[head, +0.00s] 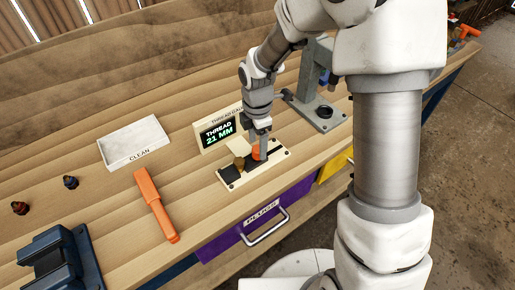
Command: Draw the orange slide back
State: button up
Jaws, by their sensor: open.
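The orange slide (257,153) sits on a cream gauge base (281,155) with a dark track, in the middle of the bench. My gripper (258,146) points down right at the slide, its fingers at the slide's upper part. The gripper is open; whether the fingers touch the slide cannot be told. A small brass-coloured piece (239,163) stands on the base to the left of the slide. Behind the base, a display (221,133) reads "THREAD 21 MM".
A white tray marked CLEAN (133,143) and an orange-handled tool (156,205) lie to the left. A grey press-like stand (312,100) is behind right. A blue vise-like block (60,262) is at front left. A purple drawer (262,218) is below the front edge.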

aim_at(254, 156)
jog(key=shift+f, duration=1.4)
grip_shut()
dwell(0.4)
